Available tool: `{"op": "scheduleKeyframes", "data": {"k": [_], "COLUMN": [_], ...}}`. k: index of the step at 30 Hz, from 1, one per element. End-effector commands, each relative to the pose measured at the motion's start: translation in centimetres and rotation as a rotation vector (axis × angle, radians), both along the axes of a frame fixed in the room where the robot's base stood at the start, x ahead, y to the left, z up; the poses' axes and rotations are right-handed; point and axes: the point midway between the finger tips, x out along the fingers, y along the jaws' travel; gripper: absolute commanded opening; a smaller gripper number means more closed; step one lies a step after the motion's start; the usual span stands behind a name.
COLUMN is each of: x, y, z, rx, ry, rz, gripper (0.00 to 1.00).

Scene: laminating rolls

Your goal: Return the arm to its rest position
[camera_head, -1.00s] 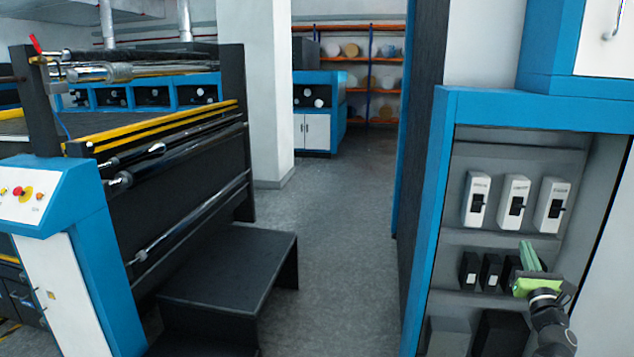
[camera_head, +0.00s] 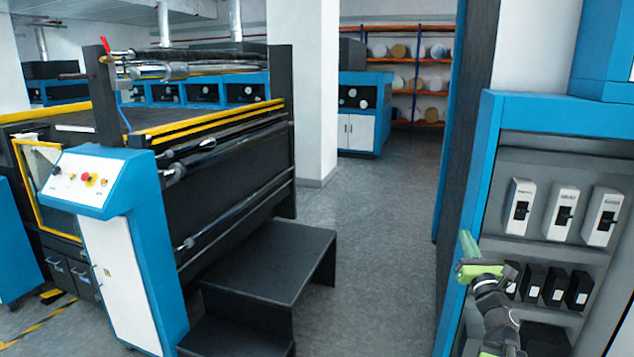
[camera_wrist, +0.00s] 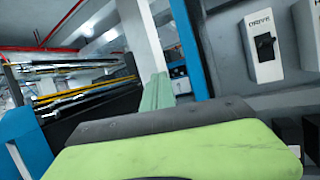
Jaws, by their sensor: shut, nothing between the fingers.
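My gripper (camera_head: 466,246) shows at the lower right of the head view, at the end of my arm, with green fingers pointing up and a little left. The fingers are together and hold nothing. It is in front of the left edge of the open blue electrical cabinet (camera_head: 488,150). In the wrist view the green fingers (camera_wrist: 156,92) stick out past the green and grey gripper body, which fills the lower part. The arm is raised and bent, not folded away.
White switch boxes (camera_head: 562,213) sit in the cabinet, with black boxes (camera_head: 555,285) below them. One switch box also shows in the wrist view (camera_wrist: 262,45). A laminating machine (camera_head: 230,150) and a black step (camera_head: 270,265) stand left. The grey floor aisle (camera_head: 385,200) is clear.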

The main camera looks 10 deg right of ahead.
Motion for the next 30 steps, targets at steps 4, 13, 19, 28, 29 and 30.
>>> {"op": "scheduleKeyframes", "data": {"k": [4,13,19,28,29,30], "x": [7.1,7.4,-4.1,-11.9,-11.9,-11.9], "y": [10.9,28.1,33.0,35.1,35.1,35.1], "z": [-2.2,-20.3,-29.7,-31.1,-31.1,-31.1], "rx": [0.369,1.717,2.359,2.466,2.469,2.47], "ry": [0.058,0.393,0.315,-0.082,-0.092,-0.096], "rz": [0.094,-0.248,-1.081,-1.715,-1.716,-1.717], "gripper": [0.0,0.0,0.0,0.0,0.0,0.0]}}
